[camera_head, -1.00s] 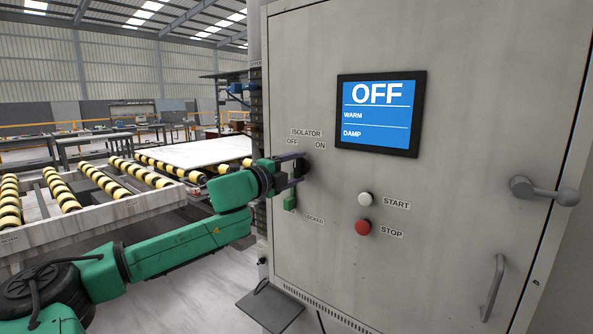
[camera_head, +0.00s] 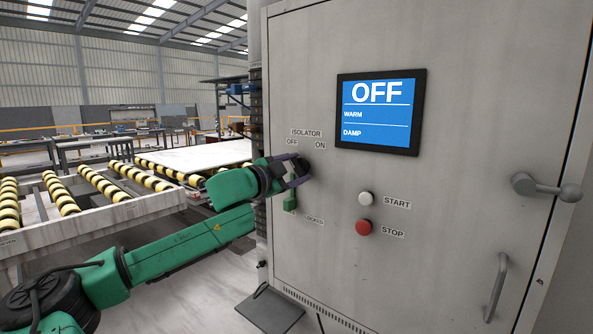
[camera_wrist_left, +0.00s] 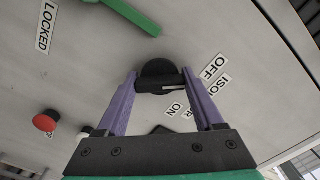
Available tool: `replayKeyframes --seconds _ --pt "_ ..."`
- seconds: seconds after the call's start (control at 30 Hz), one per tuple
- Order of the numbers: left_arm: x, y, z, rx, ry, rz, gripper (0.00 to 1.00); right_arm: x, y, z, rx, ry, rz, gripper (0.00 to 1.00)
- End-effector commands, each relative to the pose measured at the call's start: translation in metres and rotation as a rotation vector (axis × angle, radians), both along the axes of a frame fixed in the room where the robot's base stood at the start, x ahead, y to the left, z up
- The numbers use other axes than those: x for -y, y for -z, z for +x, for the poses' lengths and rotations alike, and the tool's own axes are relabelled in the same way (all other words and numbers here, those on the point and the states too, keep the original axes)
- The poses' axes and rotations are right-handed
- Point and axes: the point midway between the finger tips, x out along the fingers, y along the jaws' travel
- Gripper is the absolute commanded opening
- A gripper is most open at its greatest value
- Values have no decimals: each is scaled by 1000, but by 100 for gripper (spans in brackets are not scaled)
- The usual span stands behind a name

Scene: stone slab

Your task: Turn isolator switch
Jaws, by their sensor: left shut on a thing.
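The isolator switch (camera_head: 305,166) is a black round knob on the grey cabinet door, below the ISOLATOR label and its OFF and ON marks. My left gripper (camera_head: 299,174) reaches it from the left. In the left wrist view the switch (camera_wrist_left: 158,70) has a black handle bar with a white mark, and the purple fingers of my left gripper (camera_wrist_left: 159,84) are shut on this bar, one at each end. The mark lies between the knob and the ON label in that view. My gripper partly hides the switch in the head view. My right gripper is not in view.
The cabinet screen (camera_head: 380,108) reads OFF, WARM, DAMP. A white START button (camera_head: 366,198) and red STOP button (camera_head: 363,227) sit below right. A green lever (camera_head: 289,204) hangs just under my gripper. A roller conveyor (camera_head: 100,205) stands at left.

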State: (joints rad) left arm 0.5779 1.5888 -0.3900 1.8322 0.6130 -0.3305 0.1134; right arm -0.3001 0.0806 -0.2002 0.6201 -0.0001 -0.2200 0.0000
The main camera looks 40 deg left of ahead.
Motion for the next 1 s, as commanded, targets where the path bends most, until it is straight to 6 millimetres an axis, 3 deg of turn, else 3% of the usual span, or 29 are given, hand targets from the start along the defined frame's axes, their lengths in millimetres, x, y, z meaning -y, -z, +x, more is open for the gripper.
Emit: replayKeyframes --seconds 0.53,0.57,0.6,0.63,1.0 --pt "0 0 0 0 1 -30 13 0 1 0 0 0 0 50" --pt "0 0 0 0 1 -30 80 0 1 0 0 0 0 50" --pt "0 0 0 0 1 -29 96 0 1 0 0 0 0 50" --pt "0 0 0 0 1 -29 99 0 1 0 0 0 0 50" --pt "0 2 -2 1 -1 -24 99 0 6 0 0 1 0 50"
